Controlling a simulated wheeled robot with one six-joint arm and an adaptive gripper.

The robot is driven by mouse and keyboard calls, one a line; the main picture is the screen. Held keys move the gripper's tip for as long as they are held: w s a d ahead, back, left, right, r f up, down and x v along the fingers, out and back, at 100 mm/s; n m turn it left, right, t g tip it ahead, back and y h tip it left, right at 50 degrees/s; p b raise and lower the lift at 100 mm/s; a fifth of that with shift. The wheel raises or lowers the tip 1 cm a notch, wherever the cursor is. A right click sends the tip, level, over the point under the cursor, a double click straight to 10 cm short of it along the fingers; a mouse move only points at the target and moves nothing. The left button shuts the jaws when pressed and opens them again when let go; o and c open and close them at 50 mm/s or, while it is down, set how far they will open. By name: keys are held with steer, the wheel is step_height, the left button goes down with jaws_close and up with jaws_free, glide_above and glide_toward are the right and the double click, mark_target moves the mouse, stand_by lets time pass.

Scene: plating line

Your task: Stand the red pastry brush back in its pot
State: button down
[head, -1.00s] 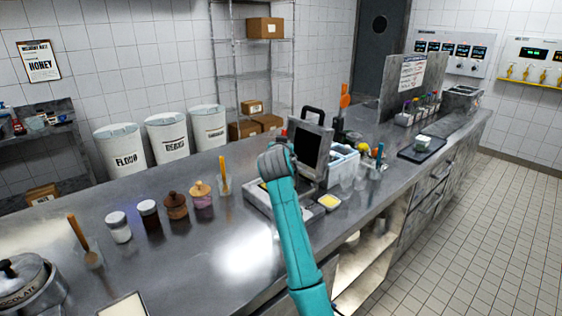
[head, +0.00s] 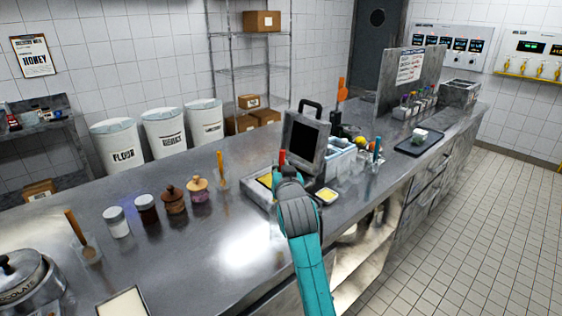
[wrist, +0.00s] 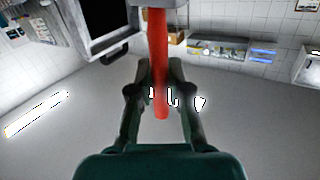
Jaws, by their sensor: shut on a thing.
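The red pastry brush shows in the wrist view (wrist: 158,60) as a long red handle between my fingers, and in the head view only its red tip (head: 282,157) rises above my gripper. My gripper (wrist: 160,88) is shut on it. In the head view my gripper (head: 287,174) is over the counter in front of the dark screen, and my wrist hides most of the brush. Clear pots (head: 346,168) stand right of the screen, one with a blue-handled tool (head: 377,147). I cannot tell which pot belongs to the red brush.
The dark-screened device (head: 305,140) stands close behind my gripper. A small yellow-filled dish (head: 327,196) lies to its right. Jars (head: 116,222) and a clear pot with an orange-handled tool (head: 221,170) stand left.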

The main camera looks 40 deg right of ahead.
steer(key=shift+f, duration=4.9)
steer(key=c, duration=1)
jaws_free()
steer(key=shift+s, duration=0.1)
steer(key=v, duration=1.1)
steer(key=shift+s+a, duration=0.25)
steer(key=shift+s, duration=0.1)
